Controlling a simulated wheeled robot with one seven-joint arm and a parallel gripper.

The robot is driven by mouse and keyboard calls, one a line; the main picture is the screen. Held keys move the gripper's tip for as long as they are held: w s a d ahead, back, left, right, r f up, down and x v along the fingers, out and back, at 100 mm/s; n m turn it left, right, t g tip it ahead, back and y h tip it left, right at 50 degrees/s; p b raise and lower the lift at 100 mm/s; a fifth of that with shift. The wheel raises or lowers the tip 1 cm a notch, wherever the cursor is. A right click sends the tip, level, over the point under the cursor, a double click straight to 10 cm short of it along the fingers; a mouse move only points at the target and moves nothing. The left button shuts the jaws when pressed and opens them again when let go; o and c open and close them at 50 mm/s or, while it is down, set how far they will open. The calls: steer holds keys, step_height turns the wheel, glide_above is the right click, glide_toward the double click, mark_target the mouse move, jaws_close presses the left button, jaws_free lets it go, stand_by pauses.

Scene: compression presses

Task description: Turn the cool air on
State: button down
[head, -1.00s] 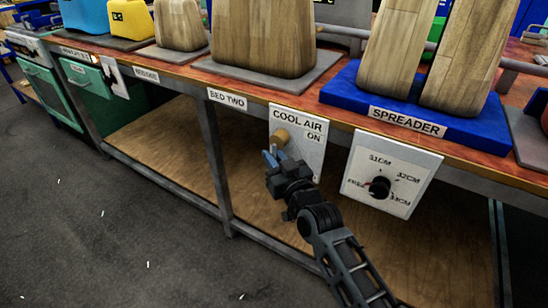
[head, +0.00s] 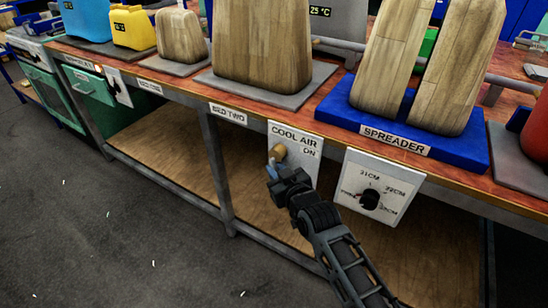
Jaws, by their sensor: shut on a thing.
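The white COOL AIR panel (head: 304,152) hangs under the front edge of the workbench, with the word ON at its upper right. A tan knob (head: 278,152) sits on its left side. My gripper (head: 271,168) is at the knob, its blue fingertips against the knob's lower part. The fingers are shut on the knob, though the contact is small and partly hidden by the wrist. My arm reaches up from the bottom right.
Right of it hangs the SPREADER dial panel (head: 378,187) with a black knob. The blue spreader base (head: 400,130) carries wooden blocks on the bench top. A grey table leg (head: 218,170) stands left of my gripper. Open shelf space lies below.

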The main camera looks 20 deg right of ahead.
steer(key=g+p, duration=0.1)
steer(key=p, duration=0.1)
steer(key=r+n+p, duration=0.1)
steer(key=p, duration=0.1)
steer(key=g+p, duration=0.1)
steer(key=p, duration=0.1)
steer(key=shift+s+d+r+g+h, duration=0.25)
steer(key=shift+s+g+h, duration=0.05)
steer(key=shift+s, duration=0.1)
steer(key=g+p, duration=0.1)
steer(key=p, duration=0.1)
steer(key=n+g+h+p, duration=0.1)
steer(key=p, duration=0.1)
steer(key=s+r+n+g+p, duration=0.1)
steer(key=p, duration=0.1)
steer(key=shift+d+h, duration=0.35)
steer(key=shift+h, duration=0.05)
steer(key=g+p, duration=0.1)
steer(key=n+g+h+p, duration=0.1)
steer(key=g+p, duration=0.1)
steer(key=shift+s+d+r+p, duration=0.15)
steer(key=shift+r+p, duration=0.15)
steer(key=shift+r, duration=0.1)
steer(key=shift+s+d+r+n+g+h+p, duration=0.1)
steer(key=shift+r+n+g+h+p, duration=0.2)
steer(key=shift+g+h, duration=0.35)
steer(key=shift+r+n+g+h+p, duration=0.1)
steer(key=shift+n+g+h+p, duration=0.3)
steer(key=shift+g, duration=0.35)
